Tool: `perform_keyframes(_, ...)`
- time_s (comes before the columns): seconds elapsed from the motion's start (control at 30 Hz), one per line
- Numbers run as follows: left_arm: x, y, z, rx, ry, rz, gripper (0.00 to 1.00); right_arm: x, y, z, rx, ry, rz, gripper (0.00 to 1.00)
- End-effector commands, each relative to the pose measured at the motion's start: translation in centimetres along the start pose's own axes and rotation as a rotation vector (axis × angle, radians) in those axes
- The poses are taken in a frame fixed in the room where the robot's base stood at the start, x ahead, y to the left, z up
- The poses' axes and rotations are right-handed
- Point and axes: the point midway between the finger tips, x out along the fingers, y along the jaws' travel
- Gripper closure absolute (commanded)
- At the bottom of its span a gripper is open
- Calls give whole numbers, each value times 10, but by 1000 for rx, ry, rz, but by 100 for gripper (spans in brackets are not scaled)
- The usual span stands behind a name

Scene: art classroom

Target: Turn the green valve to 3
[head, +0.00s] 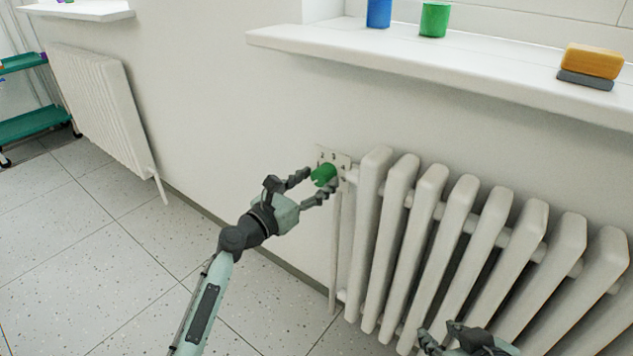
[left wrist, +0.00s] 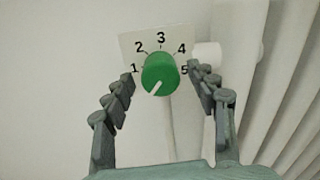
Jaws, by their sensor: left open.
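The green valve (head: 323,175) is a round knob on the pipe at the left end of the white radiator. In the left wrist view the knob (left wrist: 161,73) stands before a white plate (left wrist: 130,45) with numbers 1 to 5, with 3 at the top. Its white pointer mark is at the lower left, below the 1. My left gripper (head: 320,180) is open, its fingers (left wrist: 160,75) on either side of the knob with small gaps seen in the wrist view. My right gripper (head: 466,338) is at the bottom edge, partly cut off; its opening is unclear.
The white ribbed radiator (head: 462,205) fills the right side. Above it a windowsill (head: 480,68) holds a blue cup (head: 379,13), a green cup (head: 435,20) and a yellow-grey block (head: 592,63). A second radiator (head: 100,105) is at left.

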Motion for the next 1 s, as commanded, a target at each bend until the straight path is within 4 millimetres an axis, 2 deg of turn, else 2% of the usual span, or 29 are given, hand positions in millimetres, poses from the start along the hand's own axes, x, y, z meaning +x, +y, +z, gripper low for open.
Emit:
perform_keyframes(0.3, 4, 0, 0, 1, 1, 0, 42, 0, -2, -3, 0, 14, -4, 66)
perform_keyframes(0.7, 4, 0, 0, 2, 1, 0, 92, 0, -2, -3, 0, 13, -4, 66)
perform_keyframes(1.0, 3, 0, 0, 37, 2, -1, 92, 1, -2, -3, 0, 14, -4, 66)
